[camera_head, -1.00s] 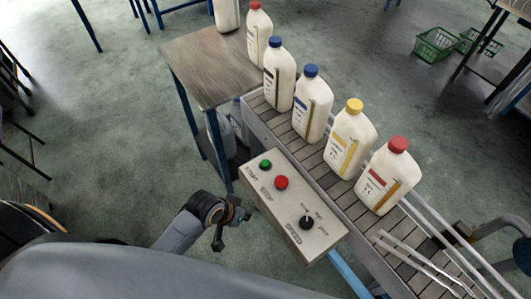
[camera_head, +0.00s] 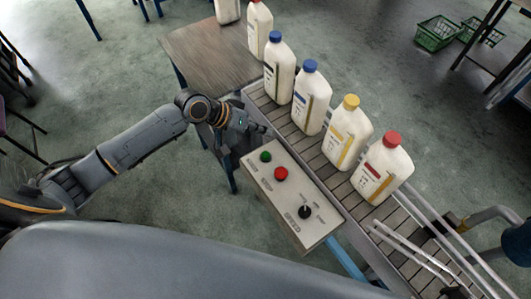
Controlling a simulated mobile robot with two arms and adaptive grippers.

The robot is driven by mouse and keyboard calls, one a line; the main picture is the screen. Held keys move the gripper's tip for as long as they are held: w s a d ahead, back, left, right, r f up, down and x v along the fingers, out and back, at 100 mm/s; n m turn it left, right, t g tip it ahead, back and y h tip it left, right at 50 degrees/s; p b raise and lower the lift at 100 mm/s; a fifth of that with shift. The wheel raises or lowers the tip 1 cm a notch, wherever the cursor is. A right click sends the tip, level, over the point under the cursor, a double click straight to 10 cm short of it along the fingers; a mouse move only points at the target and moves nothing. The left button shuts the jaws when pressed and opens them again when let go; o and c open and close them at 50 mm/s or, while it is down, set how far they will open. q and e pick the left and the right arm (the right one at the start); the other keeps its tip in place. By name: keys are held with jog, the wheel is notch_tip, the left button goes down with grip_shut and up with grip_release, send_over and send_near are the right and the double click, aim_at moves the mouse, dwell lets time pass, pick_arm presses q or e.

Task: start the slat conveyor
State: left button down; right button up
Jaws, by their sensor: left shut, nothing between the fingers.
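The control box (camera_head: 262,184) is a beige panel fixed along the near side of the slat conveyor (camera_head: 330,178). It carries a green button (camera_head: 265,157), a red button (camera_head: 281,174) and a black knob (camera_head: 305,212). Several white bottles stand upright in a row on the slats, among them one with a red cap (camera_head: 381,171), one with a yellow cap (camera_head: 347,135) and one with a blue cap (camera_head: 311,99). My left gripper (camera_head: 264,129) is shut and empty, just beyond the green button and apart from it, near the conveyor's edge. My right gripper is not in view.
A wooden-topped table (camera_head: 205,55) adjoins the conveyor's far end, with bottles near its right corner. Metal guide rails (camera_head: 442,233) run along the conveyor at the lower right. Green baskets (camera_head: 437,33) lie on the floor. Open floor extends left.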

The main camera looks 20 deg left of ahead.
pick_arm(q)
jog(key=shift+s, duration=0.1)
jog(key=shift+f, duration=0.1)
jog(key=b, duration=0.7)
send_over(263, 155)
notch_tip(263, 155, down, 7)
jog(key=shift+f, duration=0.2)
jog(key=shift+f+b, duration=0.5)
jog(key=shift+f, duration=0.15)
jog(key=shift+f, duration=0.1)
dwell(0.4)
jog(key=shift+f, duration=0.3)
